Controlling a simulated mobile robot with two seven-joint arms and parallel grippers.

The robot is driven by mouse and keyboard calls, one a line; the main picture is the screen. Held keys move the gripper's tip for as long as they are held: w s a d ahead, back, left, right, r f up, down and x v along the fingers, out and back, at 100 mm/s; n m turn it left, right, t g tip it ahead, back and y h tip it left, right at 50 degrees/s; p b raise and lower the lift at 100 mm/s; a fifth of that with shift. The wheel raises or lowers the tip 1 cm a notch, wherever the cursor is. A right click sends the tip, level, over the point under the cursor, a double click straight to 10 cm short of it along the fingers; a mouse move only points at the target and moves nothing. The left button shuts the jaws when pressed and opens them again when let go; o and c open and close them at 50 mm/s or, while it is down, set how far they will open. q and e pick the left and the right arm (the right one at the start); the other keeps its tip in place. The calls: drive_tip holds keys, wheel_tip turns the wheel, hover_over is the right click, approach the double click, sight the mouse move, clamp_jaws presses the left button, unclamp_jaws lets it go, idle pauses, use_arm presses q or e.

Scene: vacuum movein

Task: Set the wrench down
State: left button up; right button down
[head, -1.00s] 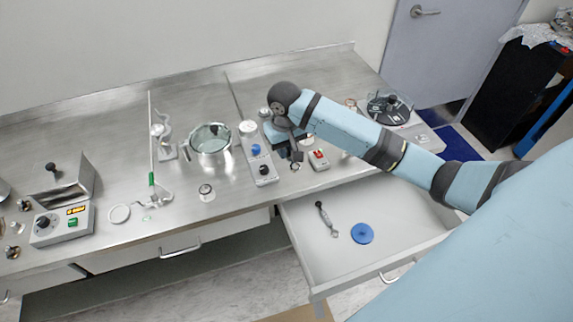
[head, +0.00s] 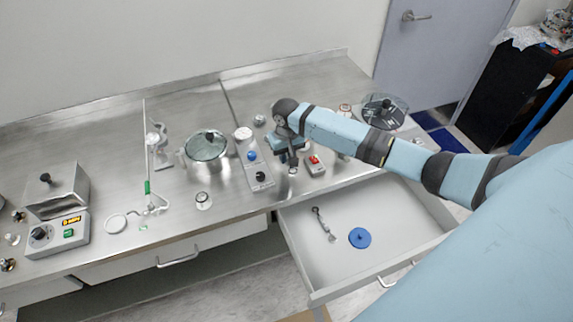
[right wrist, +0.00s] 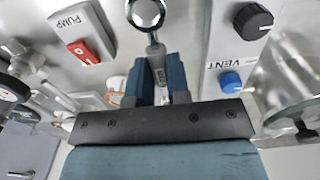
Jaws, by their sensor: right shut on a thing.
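My right gripper (head: 290,160) is over the metal bench between the vent box and the pump box, pointing down. In the right wrist view the right gripper (right wrist: 161,85) is shut on the wrench (right wrist: 158,62), a slim metal tool with a round silver end (right wrist: 145,12). That round end sticks out beyond the fingers. In the head view the silver end shows just below the fingers, close to the bench top; I cannot tell whether it touches. My left gripper is not in view.
The vent box (head: 254,163) and the pump box (head: 314,165) flank the gripper closely. Below is an open drawer (head: 290,240) holding a dark-handled tool (head: 325,225) and a blue disc (head: 360,238). A glass-lidded pot (head: 206,148) stands left.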

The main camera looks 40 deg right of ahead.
sight(286, 171)
drive_tip(key=shift+f, duration=2.45)
drive_tip(key=c, duration=1.1)
unclamp_jaws()
drive_tip(key=shift+f, duration=0.15)
wheel_tip(286, 171, up, 12)
drive_tip(key=shift+f, duration=0.25)
drive_tip(key=shift+a+r, duration=0.15)
drive_tip(key=s+a+f+n+t+y, duration=0.1)
drive_tip(key=s+a+f, duration=0.1)
drive_tip(key=a, duration=0.1)
drive_tip(key=s+a+f+n+t, duration=0.1)
drive_tip(key=s+a+f, duration=0.1)
drive_tip(key=a+f, duration=0.1)
drive_tip(key=s+a+f+t+y, duration=0.1)
drive_tip(key=s+a+f, duration=0.1)
drive_tip(key=a, duration=0.3)
drive_tip(key=shift+s+f+n+y, duration=0.15)
drive_tip(key=shift+f+n+y, duration=0.15)
drive_tip(key=shift+f+n, duration=0.1)
drive_tip(key=s+a+f+n+t, duration=0.1)
drive_tip(key=s+a+f+t, duration=0.1)
drive_tip(key=s, duration=0.5)
drive_tip(key=s+a+f+n+t, duration=0.1)
drive_tip(key=s+a+t, duration=0.1)
drive_tip(key=s, duration=0.4)
drive_tip(key=s+a+f+t, duration=0.2)
drive_tip(key=s+t, duration=0.2)
drive_tip(key=s, duration=0.3)
drive_tip(key=shift+s+f+n+y, duration=0.3)
drive_tip(key=shift+n+y, duration=0.1)
